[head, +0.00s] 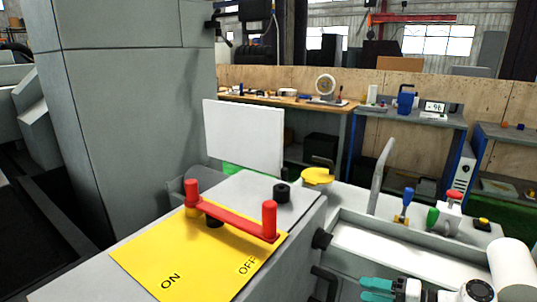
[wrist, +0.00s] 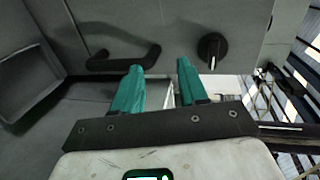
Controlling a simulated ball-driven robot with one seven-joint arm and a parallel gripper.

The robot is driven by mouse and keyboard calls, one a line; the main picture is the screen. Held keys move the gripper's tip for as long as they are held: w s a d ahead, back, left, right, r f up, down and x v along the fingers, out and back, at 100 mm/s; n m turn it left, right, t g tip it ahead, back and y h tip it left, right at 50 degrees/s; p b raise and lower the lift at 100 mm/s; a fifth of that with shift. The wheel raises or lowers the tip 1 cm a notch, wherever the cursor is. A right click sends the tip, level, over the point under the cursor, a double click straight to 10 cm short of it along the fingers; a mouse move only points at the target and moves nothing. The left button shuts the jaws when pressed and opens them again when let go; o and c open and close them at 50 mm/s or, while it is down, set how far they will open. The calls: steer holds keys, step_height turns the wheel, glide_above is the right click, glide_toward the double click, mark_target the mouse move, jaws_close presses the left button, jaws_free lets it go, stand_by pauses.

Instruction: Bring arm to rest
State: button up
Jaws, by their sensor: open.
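My gripper (head: 364,289) is at the lower right of the head view, in front of the grey machine housing (head: 303,232). Its two teal fingers point left and stand apart with nothing between them. In the wrist view my gripper (wrist: 160,66) shows the same open, empty gap. A black curved handle (wrist: 125,60) and a black round knob (wrist: 212,48) on a grey panel lie beyond the fingertips. I cannot tell whether a finger touches the handle. Most of my arm is outside the head view; a white part shows at the lower right corner.
A red bar handle (head: 232,219) stands on a yellow ON/OFF plate (head: 172,262). Beside it are a black knob (head: 282,191), a yellow cap (head: 317,176), a grey lever (head: 382,175) and a blue-handled lever (head: 404,205). A workbench (head: 300,103) stands behind.

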steer(key=s+a+f+n+g+h+p, duration=0.15)
steer(key=s+f+g+h, duration=0.35)
steer(key=s, duration=0.6)
steer(key=s+a+f+n+g+h, duration=0.1)
steer(key=s+f+n+h, duration=0.1)
steer(key=s+f, duration=0.7)
steer(key=s+d+r+n+g+h+p, duration=0.1)
steer(key=s+r+h, duration=0.1)
steer(key=s, duration=0.7)
steer(key=s+d+r+n+h, duration=0.1)
steer(key=s+r+h, duration=0.2)
steer(key=s, duration=0.7)
steer(key=shift+r+n+g+h+p, duration=0.3)
steer(key=shift+n+g+h+p, duration=0.05)
steer(key=shift+g+h, duration=0.05)
